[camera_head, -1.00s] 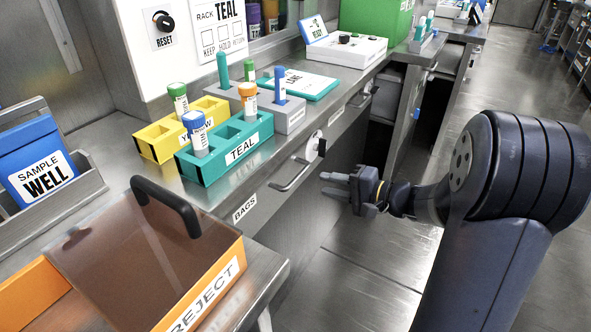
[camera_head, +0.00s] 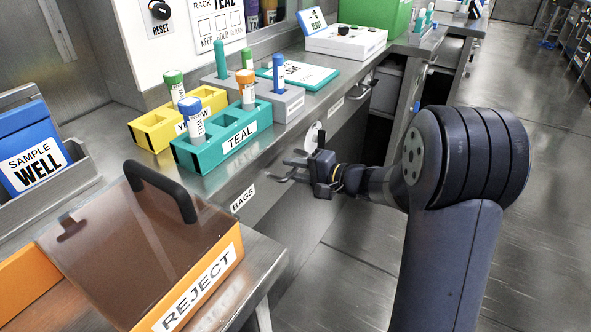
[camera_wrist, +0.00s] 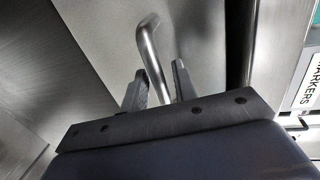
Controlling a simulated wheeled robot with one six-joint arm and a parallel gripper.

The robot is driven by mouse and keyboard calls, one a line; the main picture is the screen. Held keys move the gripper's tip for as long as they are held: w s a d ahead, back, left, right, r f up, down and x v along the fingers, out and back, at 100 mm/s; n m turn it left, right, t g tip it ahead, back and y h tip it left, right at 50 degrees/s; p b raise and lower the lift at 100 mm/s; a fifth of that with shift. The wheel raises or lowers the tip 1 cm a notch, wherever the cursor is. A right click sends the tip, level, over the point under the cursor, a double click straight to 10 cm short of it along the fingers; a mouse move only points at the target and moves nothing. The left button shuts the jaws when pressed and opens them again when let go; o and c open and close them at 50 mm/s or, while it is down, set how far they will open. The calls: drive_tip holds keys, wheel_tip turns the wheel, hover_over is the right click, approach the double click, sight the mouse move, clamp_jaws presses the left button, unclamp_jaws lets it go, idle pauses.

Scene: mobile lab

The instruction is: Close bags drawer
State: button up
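The bags drawer has a grey metal front below the counter, with a white BAGS label (camera_head: 242,198). How far it stands out from the cabinet is hard to tell. My gripper (camera_head: 290,170) is at the drawer's bar handle, which it largely hides in the head view. In the wrist view, the bent metal handle (camera_wrist: 150,50) runs between the two fingers of my gripper (camera_wrist: 158,82). The fingers are apart, with gaps visible on both sides of the bar. The drawer's inside is not visible.
A teal rack (camera_head: 222,146) and a yellow rack (camera_head: 150,131) with tubes stand on the counter above. An orange REJECT bin (camera_head: 205,285) with a brown lid stands at the front left. A MARKERS label (camera_wrist: 304,85) shows beside the drawer. Open floor lies to the right.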

clamp_jaws()
drive_tip(key=shift+a+f, duration=0.1)
idle(0.3)
drive_tip(key=shift+w+a+b, duration=0.35)
drive_tip(key=shift+a+b, duration=0.1)
drive_tip(key=shift+b, duration=0.4)
drive_tip(key=shift+o, duration=0.5)
unclamp_jaws()
drive_tip(key=shift+w+a, duration=0.1)
drive_tip(key=shift+a, duration=0.1)
drive_tip(key=shift+d, duration=0.1)
